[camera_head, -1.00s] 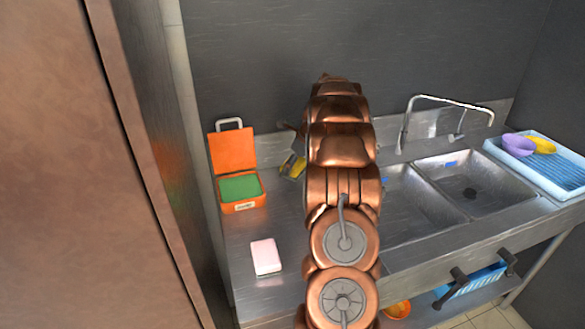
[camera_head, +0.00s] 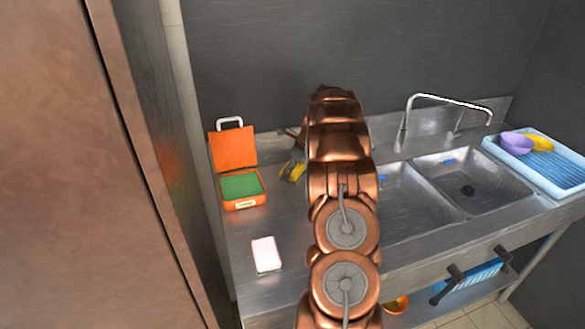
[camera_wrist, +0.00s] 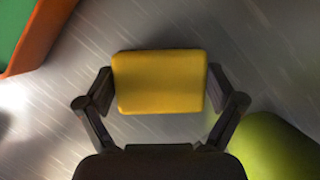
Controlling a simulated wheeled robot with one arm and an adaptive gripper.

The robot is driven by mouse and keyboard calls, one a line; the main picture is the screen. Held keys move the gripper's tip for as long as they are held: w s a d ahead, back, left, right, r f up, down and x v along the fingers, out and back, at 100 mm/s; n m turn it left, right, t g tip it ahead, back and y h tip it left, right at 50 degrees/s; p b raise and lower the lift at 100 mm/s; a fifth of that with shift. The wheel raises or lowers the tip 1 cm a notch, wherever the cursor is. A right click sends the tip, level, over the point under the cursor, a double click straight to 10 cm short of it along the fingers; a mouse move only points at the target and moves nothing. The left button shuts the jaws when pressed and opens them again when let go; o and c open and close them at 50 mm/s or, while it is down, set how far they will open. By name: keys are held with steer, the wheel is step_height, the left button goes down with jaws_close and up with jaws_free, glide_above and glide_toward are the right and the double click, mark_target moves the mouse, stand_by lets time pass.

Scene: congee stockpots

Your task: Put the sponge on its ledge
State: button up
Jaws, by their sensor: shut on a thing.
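A yellow sponge (camera_wrist: 160,82), a rounded rectangular block, sits between the two fingers of my gripper (camera_wrist: 160,90) in the wrist view. The gripper is shut on its two short sides. In the head view the yellow sponge (camera_head: 293,171) shows just left of my arm, over the counter and right of the orange box. My arm hides most of the gripper there. I cannot tell the sponge's exact height above the counter. I cannot make out which surface is the sponge's ledge.
An open orange box (camera_head: 240,204) with a green inside stands at the counter's left. A pink-and-white block (camera_head: 266,254) lies nearer. Sink basins (camera_head: 470,182), a faucet (camera_head: 405,125) and a blue rack (camera_head: 550,170) with bowls are right. A yellow-green thing (camera_wrist: 275,148) is near the gripper.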

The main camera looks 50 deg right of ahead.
steer(key=o, duration=0.6)
steer(key=shift+r, duration=0.1)
steer(key=b+v, duration=0.3)
steer(key=v, duration=0.9)
steer(key=shift+b, duration=0.3)
